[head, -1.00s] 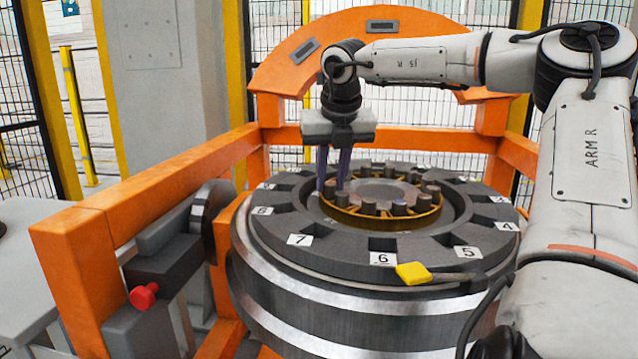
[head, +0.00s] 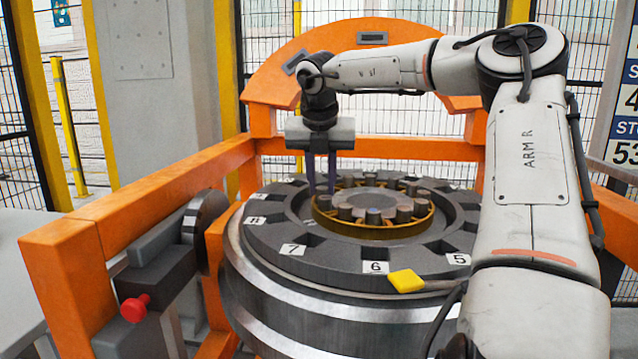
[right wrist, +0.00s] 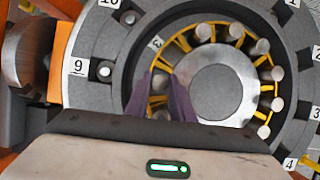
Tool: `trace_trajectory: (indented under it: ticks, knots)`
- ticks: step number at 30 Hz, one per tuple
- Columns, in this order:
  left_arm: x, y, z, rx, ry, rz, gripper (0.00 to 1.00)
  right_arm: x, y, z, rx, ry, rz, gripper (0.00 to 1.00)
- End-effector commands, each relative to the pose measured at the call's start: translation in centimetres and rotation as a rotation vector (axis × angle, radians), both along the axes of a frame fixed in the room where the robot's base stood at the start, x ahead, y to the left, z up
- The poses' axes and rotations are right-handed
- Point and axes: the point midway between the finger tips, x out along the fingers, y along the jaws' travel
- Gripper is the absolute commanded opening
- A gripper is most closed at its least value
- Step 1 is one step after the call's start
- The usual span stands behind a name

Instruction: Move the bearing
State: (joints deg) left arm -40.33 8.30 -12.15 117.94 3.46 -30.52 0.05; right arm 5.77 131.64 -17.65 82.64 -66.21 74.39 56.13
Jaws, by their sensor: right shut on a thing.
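The bearing (head: 384,230) is a ring with a yellow cage and several grey rollers, seated in the middle of a dark round housing (head: 310,262) with numbered slots. My right gripper (head: 322,190) points down at the bearing's left side. In the right wrist view its purple fingers (right wrist: 161,105) stand either side of a piece of the bearing's ring, shut on it. The fingertips are partly hidden among the rollers. The bearing looks level in the housing. My left gripper is not in view.
An orange gantry frame (head: 130,200) surrounds the housing, with an orange arch (head: 285,70) behind. A yellow tab (head: 406,281) sits at the housing's front edge. A red knob (head: 135,307) sticks out at the left. Mesh fencing stands behind.

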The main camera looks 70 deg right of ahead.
Motion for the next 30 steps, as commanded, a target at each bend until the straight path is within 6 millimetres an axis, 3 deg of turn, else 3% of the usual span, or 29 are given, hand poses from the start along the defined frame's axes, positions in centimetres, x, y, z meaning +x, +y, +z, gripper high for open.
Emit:
trace_trajectory:
  ticks: [11,12,15,25,30]
  knots:
    - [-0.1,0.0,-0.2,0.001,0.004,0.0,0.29,0.1,-0.2,0.3,-0.007,-0.007,-0.002,0.0]
    - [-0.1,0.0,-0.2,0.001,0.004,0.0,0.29,0.1,-0.2,0.3,-0.008,-0.007,-0.002,0.27]
    - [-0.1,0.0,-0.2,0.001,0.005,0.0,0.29,0.1,-0.2,0.3,-0.006,-0.005,-0.001,0.4]
    - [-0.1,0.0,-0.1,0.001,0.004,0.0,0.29,0.0,0.0,0.4,-0.002,-0.003,-0.001,0.4]
    - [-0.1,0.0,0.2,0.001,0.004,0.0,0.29,-0.3,0.8,2.7,-0.006,-0.004,-0.001,0.4]
